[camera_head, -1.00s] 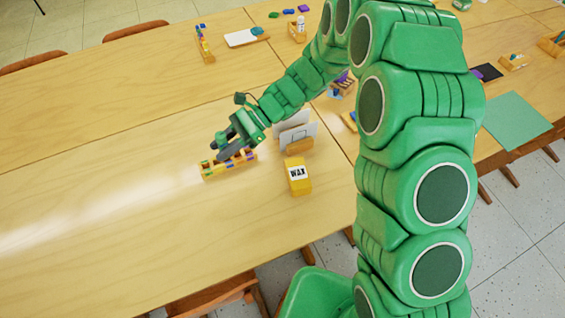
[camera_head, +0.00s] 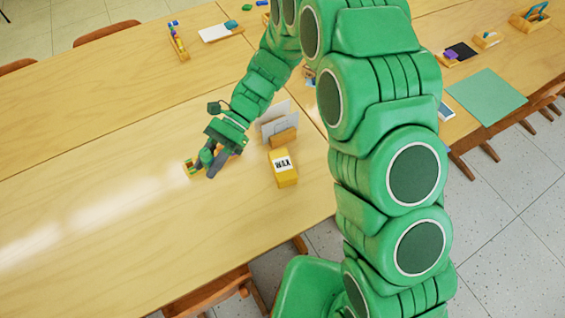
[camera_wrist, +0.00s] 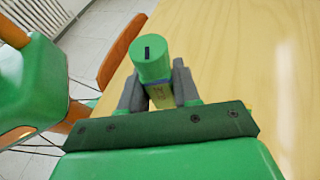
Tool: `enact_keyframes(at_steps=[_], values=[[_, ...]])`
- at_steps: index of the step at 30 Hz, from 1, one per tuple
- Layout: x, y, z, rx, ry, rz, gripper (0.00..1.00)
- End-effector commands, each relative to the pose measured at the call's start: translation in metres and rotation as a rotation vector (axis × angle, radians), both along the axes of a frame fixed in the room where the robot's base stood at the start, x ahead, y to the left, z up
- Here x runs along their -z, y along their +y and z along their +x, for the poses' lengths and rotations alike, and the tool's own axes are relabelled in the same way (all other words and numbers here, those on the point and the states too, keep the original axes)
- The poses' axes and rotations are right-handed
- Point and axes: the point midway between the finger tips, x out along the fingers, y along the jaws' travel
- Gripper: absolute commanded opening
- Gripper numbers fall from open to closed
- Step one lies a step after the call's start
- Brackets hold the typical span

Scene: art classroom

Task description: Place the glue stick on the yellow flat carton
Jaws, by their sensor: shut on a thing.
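The glue stick (camera_wrist: 152,66) has a round green end with a dark slot and a yellowish label, and sits between the two grey fingers in the wrist view. My gripper (camera_wrist: 157,88) is shut on it. In the head view my gripper (camera_head: 208,164) is over the table, to the left of the yellow carton, and the glue stick is hard to make out there. The yellow carton (camera_head: 286,181), with a white label reading WAX, stands on the table apart from the gripper. Its top looks clear.
A wooden holder (camera_head: 283,138) with upright white cards stands just behind the carton. The table to the left and front is bare. Chairs line the front edge.

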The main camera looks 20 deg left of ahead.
Motion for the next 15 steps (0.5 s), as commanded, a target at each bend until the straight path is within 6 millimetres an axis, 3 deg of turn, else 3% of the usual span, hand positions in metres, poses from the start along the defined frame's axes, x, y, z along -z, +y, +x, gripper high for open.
enact_keyframes(at_steps=[7,15], values=[[0.039,-0.049,-0.031,-0.380,0.002,-0.005,0.02],[0.064,-0.114,-0.032,-0.915,0.002,-0.004,0.02]])
